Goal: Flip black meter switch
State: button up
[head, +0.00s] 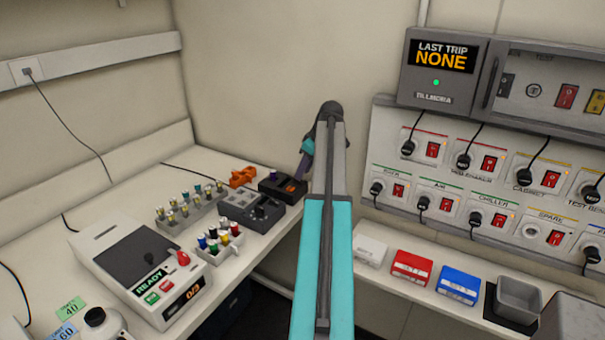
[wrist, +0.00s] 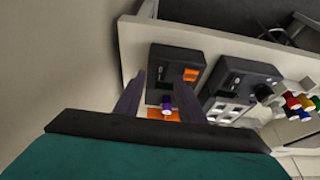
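A small black meter (head: 291,194) with an orange panel sits at the right end of the left bench. In the wrist view the black meter (wrist: 160,60) shows the orange panel, a dark slot with a small light mark that may be its switch, and a purple piece at its near edge. My gripper (head: 304,165) is above and beside the meter in the head view, fingers pointing down. In the wrist view my gripper (wrist: 157,88) has its two dark purple fingers spread apart, with the purple piece seen between them. Nothing is held. I cannot tell the switch's position.
A dark grey box with a knob (head: 268,214) stands close beside the meter. An orange part (head: 243,177) lies behind it. A vial rack (head: 190,222) and a READY machine (head: 125,265) are further left. A wall socket panel (head: 395,150) is at right.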

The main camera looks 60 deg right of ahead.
jog(key=shift+x, duration=1.4)
